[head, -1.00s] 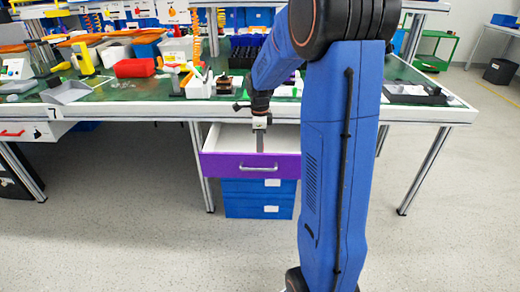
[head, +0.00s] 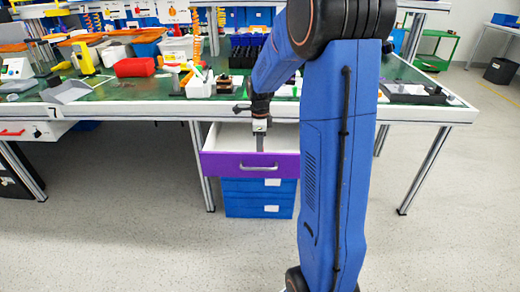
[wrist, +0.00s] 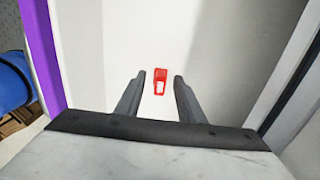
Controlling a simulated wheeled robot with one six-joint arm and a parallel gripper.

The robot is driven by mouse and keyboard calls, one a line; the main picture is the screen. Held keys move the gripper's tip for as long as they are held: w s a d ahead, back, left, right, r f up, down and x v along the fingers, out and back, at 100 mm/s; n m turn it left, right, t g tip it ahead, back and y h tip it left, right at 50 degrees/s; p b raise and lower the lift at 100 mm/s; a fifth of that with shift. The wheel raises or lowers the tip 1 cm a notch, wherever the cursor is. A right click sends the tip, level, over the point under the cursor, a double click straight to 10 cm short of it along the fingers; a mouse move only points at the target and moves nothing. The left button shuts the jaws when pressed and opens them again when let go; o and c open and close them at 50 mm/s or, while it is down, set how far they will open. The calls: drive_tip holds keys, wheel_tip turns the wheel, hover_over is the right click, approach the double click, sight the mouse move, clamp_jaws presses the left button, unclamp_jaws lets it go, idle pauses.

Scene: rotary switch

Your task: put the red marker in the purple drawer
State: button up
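The purple-fronted drawer (head: 222,164) is pulled out below the table, and its white inside shows. My gripper (head: 260,143) points down into it in the head view. In the wrist view the two dark fingers (wrist: 160,76) are apart. The red marker (wrist: 160,74) shows between and beyond the fingertips, with a gap on each side, against the white drawer floor (wrist: 120,40). It looks short because I see it nearly end-on or from above. The marker cannot be made out in the head view.
Blue drawers (head: 240,197) are below. The green-topped table (head: 130,92) above carries bins, including a red bin (head: 134,67). The floor in front is clear.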

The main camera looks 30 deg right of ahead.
wheel_tip(320, 180, up, 11)
drive_tip(key=s+a+r+n+t, duration=0.1)
drive_tip(key=s+a+r+n, duration=0.3)
drive_tip(key=s+a+n, duration=0.15)
drive_tip(key=s+a+n+t, duration=0.1)
drive_tip(key=s+a+n, duration=0.2)
drive_tip(key=s+n, duration=0.3)
drive_tip(key=s+a+f+n+t, duration=0.1)
drive_tip(key=s+a+n, duration=0.3)
drive_tip(key=s+n, duration=0.3)
drive_tip(key=s+a+f+n+t, duration=0.1)
drive_tip(key=s+a+n, duration=0.2)
drive_tip(key=s, duration=0.9)
drive_tip(key=n, duration=0.3)
drive_tip(key=shift+a+t, duration=0.25)
drive_tip(key=shift+t, duration=0.15)
